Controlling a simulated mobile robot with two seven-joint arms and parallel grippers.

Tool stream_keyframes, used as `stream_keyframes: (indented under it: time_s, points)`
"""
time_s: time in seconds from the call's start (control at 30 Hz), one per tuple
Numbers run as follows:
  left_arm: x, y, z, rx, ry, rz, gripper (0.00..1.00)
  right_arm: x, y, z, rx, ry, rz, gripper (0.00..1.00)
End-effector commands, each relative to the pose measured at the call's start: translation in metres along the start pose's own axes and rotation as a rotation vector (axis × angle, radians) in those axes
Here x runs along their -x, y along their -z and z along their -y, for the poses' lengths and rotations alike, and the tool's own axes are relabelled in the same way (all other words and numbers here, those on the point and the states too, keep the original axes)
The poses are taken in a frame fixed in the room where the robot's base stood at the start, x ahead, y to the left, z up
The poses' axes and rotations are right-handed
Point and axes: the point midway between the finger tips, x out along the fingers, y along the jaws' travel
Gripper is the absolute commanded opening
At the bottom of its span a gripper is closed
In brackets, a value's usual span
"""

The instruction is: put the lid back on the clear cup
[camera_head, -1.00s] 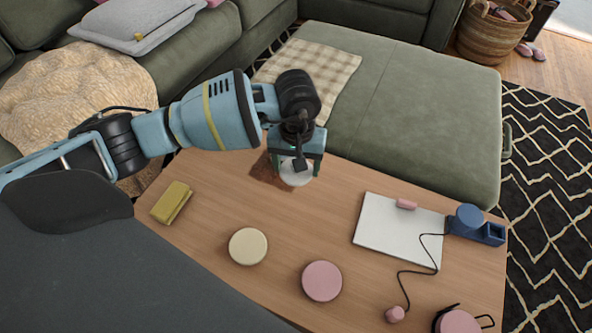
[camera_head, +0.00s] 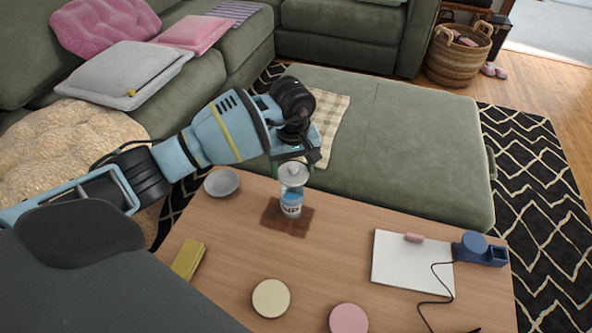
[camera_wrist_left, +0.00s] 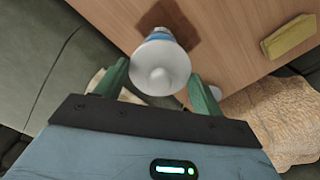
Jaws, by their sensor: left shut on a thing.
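The clear cup (camera_head: 291,203) stands upright on a brown square mat (camera_head: 272,222), with a blue band and lettering on its side. The white round lid (camera_head: 292,175) with a small knob is at the cup's mouth. I cannot tell whether it is seated or just above the rim. My left gripper (camera_head: 291,165) is over the cup, shut on the lid. In the left wrist view the lid (camera_wrist_left: 160,68) is between the green fingers and hides most of the cup, leaving its blue band visible. My right gripper is not in view.
A grey-white dish (camera_head: 221,183) is left of the cup. A yellow block (camera_head: 188,259), a cream disc (camera_head: 271,298) and a pink disc (camera_head: 348,319) lie nearer. A white board (camera_head: 410,262) and a blue corded device (camera_head: 478,250) are at right. The green ottoman (camera_head: 400,150) borders the table.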

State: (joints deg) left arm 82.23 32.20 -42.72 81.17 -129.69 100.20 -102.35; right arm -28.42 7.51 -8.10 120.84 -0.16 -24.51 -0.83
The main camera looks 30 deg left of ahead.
Motion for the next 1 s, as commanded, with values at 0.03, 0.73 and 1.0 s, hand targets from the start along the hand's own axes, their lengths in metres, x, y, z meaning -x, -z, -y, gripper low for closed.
stream_keyframes:
  time_s: [0.03, 0.73, 1.0]
  points:
    - [0.002, 0.001, 0.001, 0.011, 0.000, 0.001, 0.47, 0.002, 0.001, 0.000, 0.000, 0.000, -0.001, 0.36]
    - [-0.007, 0.004, 0.002, 0.040, 0.001, 0.001, 0.47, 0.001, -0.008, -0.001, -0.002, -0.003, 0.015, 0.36]
    - [-0.029, 0.004, 0.003, 0.039, 0.002, 0.002, 0.47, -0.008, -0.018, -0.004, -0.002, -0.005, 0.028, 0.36]
